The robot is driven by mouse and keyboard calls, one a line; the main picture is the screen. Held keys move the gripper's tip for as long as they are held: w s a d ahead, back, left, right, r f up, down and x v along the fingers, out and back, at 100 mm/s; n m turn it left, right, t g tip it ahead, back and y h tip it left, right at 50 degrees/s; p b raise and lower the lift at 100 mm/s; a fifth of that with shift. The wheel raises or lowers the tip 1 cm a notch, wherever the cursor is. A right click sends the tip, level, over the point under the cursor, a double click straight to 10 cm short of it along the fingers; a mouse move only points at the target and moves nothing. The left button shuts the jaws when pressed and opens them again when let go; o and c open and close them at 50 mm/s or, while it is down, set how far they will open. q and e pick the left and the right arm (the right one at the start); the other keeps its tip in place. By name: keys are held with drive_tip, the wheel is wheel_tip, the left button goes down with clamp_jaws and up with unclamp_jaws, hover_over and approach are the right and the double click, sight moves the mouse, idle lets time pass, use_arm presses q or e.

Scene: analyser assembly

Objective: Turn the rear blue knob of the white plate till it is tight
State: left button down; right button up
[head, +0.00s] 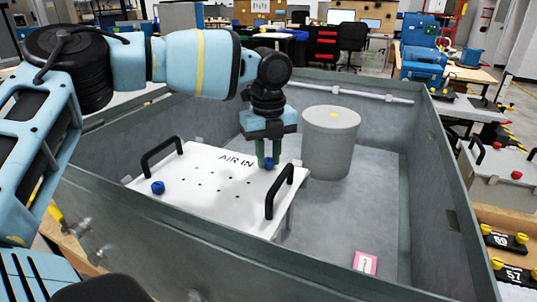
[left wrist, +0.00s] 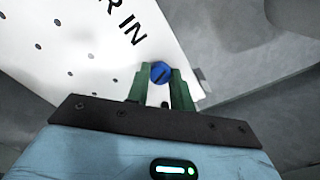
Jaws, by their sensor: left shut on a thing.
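The white plate (head: 207,192) lies inside the grey bin, with "AIR IN" printed near its rear edge and a black handle at each side. The rear blue knob (head: 269,164) is at the plate's rear right corner. My left gripper (head: 268,160) points down over it, with its green fingers shut on the knob. The other blue knob (head: 158,187) sits free at the plate's front left. My right gripper is not in view.
A grey cylinder (head: 330,142) with a yellow spot on top stands right of my left gripper. The bin's walls (head: 440,190) surround the work area. A pink-edged card (head: 365,263) lies on the bin floor at the front right. The floor between is clear.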

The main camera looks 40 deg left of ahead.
use_arm(q)
drive_tip(key=m, duration=0.4)
drive_tip(key=shift+w+r+m, duration=0.15)
drive_tip(key=shift+r+m, duration=0.15)
drive_tip(key=shift+r, duration=0.05)
drive_tip(key=m, duration=0.3)
drive_tip(key=shift+m, duration=0.3)
drive_tip(key=m, duration=0.4)
drive_tip(key=shift+m+b, duration=0.5)
drive_tip(key=shift+m, duration=1.3)
drive_tip(key=c, duration=1.5)
unclamp_jaws()
drive_tip(key=o, duration=0.3)
drive_tip(key=shift+f, duration=0.2)
